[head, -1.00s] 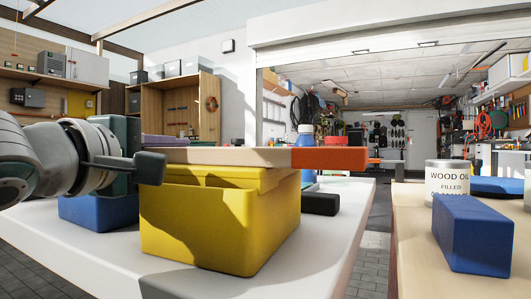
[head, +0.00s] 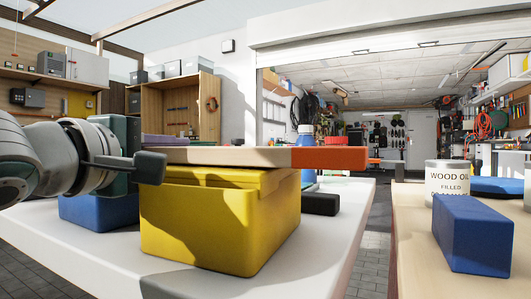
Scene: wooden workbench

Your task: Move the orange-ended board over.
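A long pale wooden board (head: 230,156) with an orange right end (head: 330,158) lies level across the top of a yellow bin (head: 220,215). I cannot tell whether it rests on the bin or sits just above it. My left gripper (head: 150,168) is at the board's left end. One dark finger pad shows in front of that end; the other finger is hidden, so I cannot see whether it is closed on the board. My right gripper is not in view.
A blue bin (head: 98,211) stands behind the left arm on the white bench (head: 100,245). A black block (head: 320,204) and a blue-capped bottle (head: 306,135) are near the yellow bin. Across a gap, a wooden bench (head: 415,270) holds a wood oil can (head: 446,178) and a blue block (head: 472,234).

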